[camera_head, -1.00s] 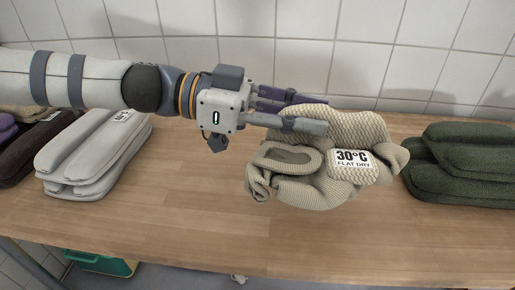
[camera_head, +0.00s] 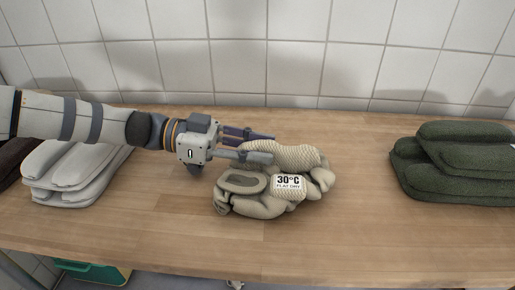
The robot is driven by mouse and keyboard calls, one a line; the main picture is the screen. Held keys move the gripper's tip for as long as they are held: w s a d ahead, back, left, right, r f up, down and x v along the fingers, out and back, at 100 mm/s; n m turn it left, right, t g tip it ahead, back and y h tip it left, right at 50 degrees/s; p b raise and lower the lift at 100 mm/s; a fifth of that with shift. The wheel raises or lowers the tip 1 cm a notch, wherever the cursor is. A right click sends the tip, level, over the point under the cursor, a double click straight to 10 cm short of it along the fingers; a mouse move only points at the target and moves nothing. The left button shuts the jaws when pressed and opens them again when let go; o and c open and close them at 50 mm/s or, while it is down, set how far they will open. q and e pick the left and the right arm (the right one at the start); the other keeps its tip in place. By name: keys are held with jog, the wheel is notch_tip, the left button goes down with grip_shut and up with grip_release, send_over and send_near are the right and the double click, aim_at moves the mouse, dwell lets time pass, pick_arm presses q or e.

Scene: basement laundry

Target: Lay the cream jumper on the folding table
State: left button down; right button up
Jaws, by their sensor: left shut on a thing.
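The cream jumper (camera_head: 265,196) is bunched up, with a white label reading 30°C FLAT DRY facing me. It is at the middle of the wooden folding table (camera_head: 180,232), low and seemingly touching the top. My left gripper (camera_head: 265,148) reaches in from the left and is shut on the jumper's upper left part. Its fingers lie over the knit, and the pinched cloth is partly hidden. My right gripper is not in view.
A light grey folded stack (camera_head: 75,172) lies to the left, with a dark pile (camera_head: 12,160) beyond it. A dark green folded stack (camera_head: 455,165) lies to the right. A tiled wall (camera_head: 350,50) backs the table. Bare wood surrounds the jumper.

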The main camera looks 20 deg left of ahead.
pick_arm(q)
jog(key=c, duration=1.4)
grip_release()
jog(key=shift+o, duration=0.2)
jog(key=shift+r, duration=0.15)
jog(key=v, duration=1.2)
